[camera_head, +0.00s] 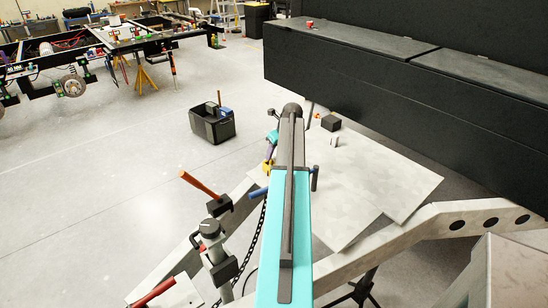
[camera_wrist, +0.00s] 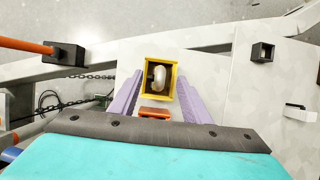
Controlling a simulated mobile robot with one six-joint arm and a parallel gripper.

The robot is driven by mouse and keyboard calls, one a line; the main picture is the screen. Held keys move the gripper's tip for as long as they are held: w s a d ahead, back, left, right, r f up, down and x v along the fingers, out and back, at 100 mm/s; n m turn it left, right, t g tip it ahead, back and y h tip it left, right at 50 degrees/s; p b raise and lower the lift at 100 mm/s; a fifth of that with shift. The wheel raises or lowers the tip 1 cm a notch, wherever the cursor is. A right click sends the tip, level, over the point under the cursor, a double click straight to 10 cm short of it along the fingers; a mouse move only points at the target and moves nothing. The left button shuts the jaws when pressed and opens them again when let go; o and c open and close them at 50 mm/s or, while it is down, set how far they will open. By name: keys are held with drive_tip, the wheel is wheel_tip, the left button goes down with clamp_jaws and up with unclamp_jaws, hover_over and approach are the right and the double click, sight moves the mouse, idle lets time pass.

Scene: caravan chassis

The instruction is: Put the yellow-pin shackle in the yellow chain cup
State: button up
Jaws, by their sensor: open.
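A square yellow-rimmed cup (camera_wrist: 146,78) sits below my gripper in the wrist view, on the pale plate. A pale, rounded metal piece (camera_wrist: 160,73) is inside it; it may be the shackle, but no yellow pin can be made out. My gripper (camera_wrist: 159,84) is open, with one purple finger on each side of the cup as seen from above. I cannot tell whether the fingers touch it. An orange block (camera_wrist: 155,113) shows between the fingers, at the near side of the cup. In the head view, a small yellow part (camera_head: 267,166) shows beside my arm, mostly hidden.
A dark square cup (camera_wrist: 262,52) stands to the right on the plate, with a black-and-white item (camera_wrist: 299,108) nearer. An orange-handled clamp (camera_wrist: 62,52) and a chain (camera_wrist: 88,77) lie left. In the head view, a black cabinet (camera_head: 390,85) rises behind; a black tub (camera_head: 212,126) stands on open floor.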

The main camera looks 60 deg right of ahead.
drive_tip(key=b+v, duration=0.1)
drive_tip(key=v, duration=0.8)
drive_tip(key=shift+s, duration=0.1)
idle(0.8)
